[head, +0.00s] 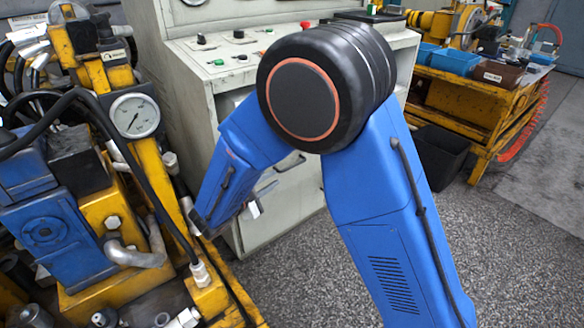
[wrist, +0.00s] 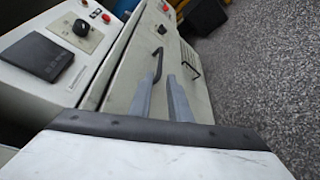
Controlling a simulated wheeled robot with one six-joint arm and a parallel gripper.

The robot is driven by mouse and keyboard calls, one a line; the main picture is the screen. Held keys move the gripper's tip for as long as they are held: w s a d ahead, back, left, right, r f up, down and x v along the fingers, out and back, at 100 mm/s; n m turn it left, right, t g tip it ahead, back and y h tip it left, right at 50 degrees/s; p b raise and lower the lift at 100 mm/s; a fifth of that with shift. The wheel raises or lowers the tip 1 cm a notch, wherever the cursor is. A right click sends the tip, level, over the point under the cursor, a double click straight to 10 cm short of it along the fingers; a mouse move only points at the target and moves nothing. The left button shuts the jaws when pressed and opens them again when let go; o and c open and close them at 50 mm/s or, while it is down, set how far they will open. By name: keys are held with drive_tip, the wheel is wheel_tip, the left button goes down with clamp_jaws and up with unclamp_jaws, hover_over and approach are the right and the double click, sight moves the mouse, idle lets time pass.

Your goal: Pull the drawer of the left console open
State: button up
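The pale console (head: 183,85) stands behind my blue arm in the head view, with knobs and buttons on its top. In the wrist view its drawer front (wrist: 132,72) carries a dark bar handle (wrist: 157,66) and looks flush with the console. My gripper (wrist: 160,88) points at this front with its two grey fingers apart. The near end of the handle shows between the fingertips; I cannot tell whether they touch it. A second dark handle (wrist: 191,69) lies to the right, on a lower panel. In the head view my arm hides the drawer and most of the gripper.
A yellow and blue hydraulic machine with a gauge (head: 134,115) and hoses stands close on the left. A yellow workbench (head: 462,97) with blue bins (head: 452,61) is at the back right, a black bin (head: 440,152) beside it. The speckled floor (head: 500,245) at the right is clear.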

sight(290, 168)
drive_tip(key=x, duration=1.3)
drive_tip(key=shift+w+d+f, duration=0.15)
drive_tip(key=shift+d, duration=0.05)
clamp_jaws()
